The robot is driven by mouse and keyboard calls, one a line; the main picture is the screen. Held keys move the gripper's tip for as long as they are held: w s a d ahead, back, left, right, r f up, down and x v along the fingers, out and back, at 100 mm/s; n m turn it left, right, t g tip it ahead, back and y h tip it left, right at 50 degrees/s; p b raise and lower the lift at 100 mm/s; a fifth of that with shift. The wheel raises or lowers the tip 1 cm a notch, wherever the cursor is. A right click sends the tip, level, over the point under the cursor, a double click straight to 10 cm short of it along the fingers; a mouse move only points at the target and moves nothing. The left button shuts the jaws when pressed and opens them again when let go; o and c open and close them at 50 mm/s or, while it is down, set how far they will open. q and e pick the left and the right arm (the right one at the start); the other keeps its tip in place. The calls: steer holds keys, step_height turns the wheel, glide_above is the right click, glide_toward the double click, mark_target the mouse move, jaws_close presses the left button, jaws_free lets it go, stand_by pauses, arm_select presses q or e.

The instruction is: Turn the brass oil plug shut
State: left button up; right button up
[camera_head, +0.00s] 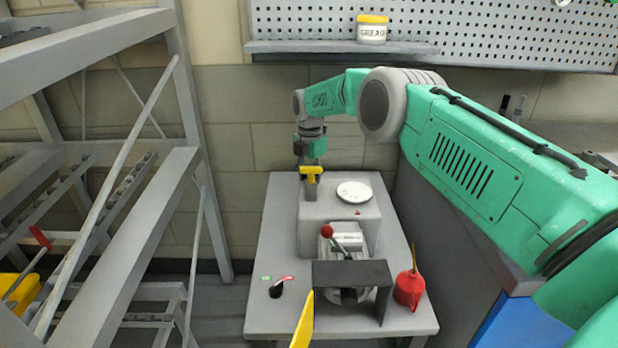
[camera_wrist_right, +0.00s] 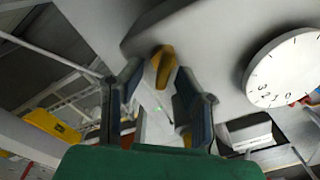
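The brass oil plug (camera_wrist_right: 163,62) shows in the right wrist view as a yellow, oblong grip on a grey housing. In the head view the yellow piece (camera_head: 311,170) is small, at the left end of the grey housing (camera_head: 340,225). My right gripper (camera_wrist_right: 152,90) points at the plug with its two dark fingers apart, one on each side of the plug's line. The plug shows in the gap near the fingertips, and I see no finger pressed on it. Whether the fingertips reach past it is unclear. My left gripper is not in view.
A round white dial (camera_head: 354,192) lies on the housing, right of the plug. A red-knobbed lever (camera_head: 327,231), a black knob (camera_head: 276,289) and a red oil can (camera_head: 408,288) stand on the grey table (camera_head: 262,318). A grey rack (camera_head: 140,230) is at left.

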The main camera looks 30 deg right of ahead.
jaws_close()
steer(key=shift+a+r, duration=0.1)
steer(key=m+b, duration=0.1)
steer(key=m, duration=0.3)
steer(key=shift+w+b, duration=0.35)
steer(key=m, duration=0.2)
steer(key=m+b, duration=0.1)
steer(key=m, duration=0.2)
steer(key=shift+w+r+m+b, duration=0.2)
steer(key=shift+w+m+b, duration=0.1)
steer(key=shift+w+m, duration=0.1)
steer(key=shift+r, duration=0.1)
jaws_free()
steer(key=shift+w, duration=0.1)
steer(key=shift+f, duration=0.3)
